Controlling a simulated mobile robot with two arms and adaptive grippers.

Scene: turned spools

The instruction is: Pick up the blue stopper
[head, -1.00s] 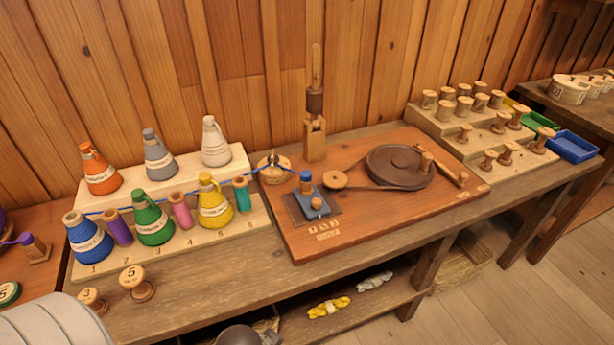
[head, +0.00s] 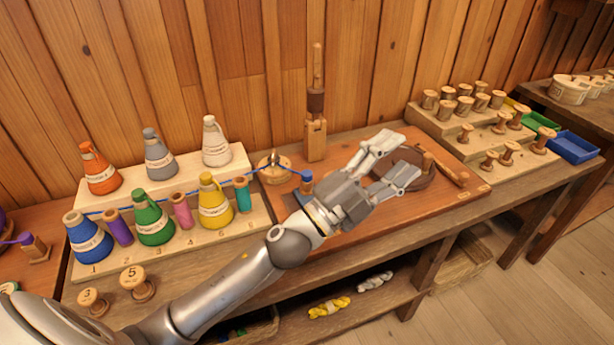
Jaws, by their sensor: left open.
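I cannot tell for certain which thing is the blue stopper. A blue cone-shaped piece (head: 88,240) with a pale label stands at place 1, front left of the stepped wooden rack. A small blue spool (head: 306,181) stands on the reddish wooden board, just left of my gripper. My left gripper (head: 397,158) is open and empty, its fingers pointing right over the board near the dark round disc (head: 408,178). It is well to the right of the blue cone. My right gripper is out of view.
The rack (head: 240,160) holds orange, grey, white, green and yellow cones with coloured spools between. A blue thread runs from the cones to the board (head: 285,235). A wooden post (head: 315,140) stands behind. Wooden spools (head: 465,105) and a blue tray (head: 572,146) are at right.

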